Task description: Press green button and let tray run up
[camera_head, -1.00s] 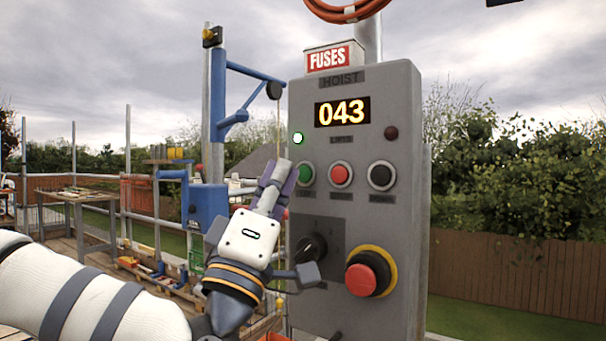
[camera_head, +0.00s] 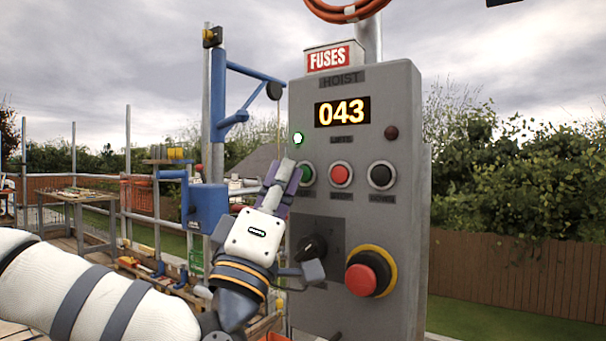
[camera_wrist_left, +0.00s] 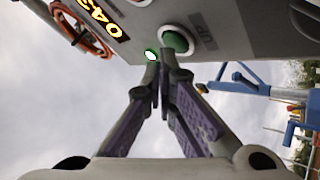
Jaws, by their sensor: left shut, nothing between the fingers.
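The green button (camera_head: 307,175) is on the left of the button row on the grey hoist panel (camera_head: 400,230). My left gripper (camera_head: 289,164) is shut and empty, with its fingertips just beside the button's left edge in the head view. In the left wrist view the green button (camera_wrist_left: 177,42) shows just beyond the closed fingertips (camera_wrist_left: 162,58). Whether they touch it cannot be told. The display (camera_head: 342,112) reads 043, and a small lamp (camera_head: 298,138) glows green-white. No tray can be made out clearly. My right gripper is not in view.
A red button (camera_head: 341,175), a black button (camera_head: 381,175), a black rotary knob (camera_head: 312,248) and a large red emergency stop (camera_head: 368,271) share the panel. A blue hoist post (camera_head: 217,100) stands behind left. A wooden table (camera_head: 80,196) stands farther back.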

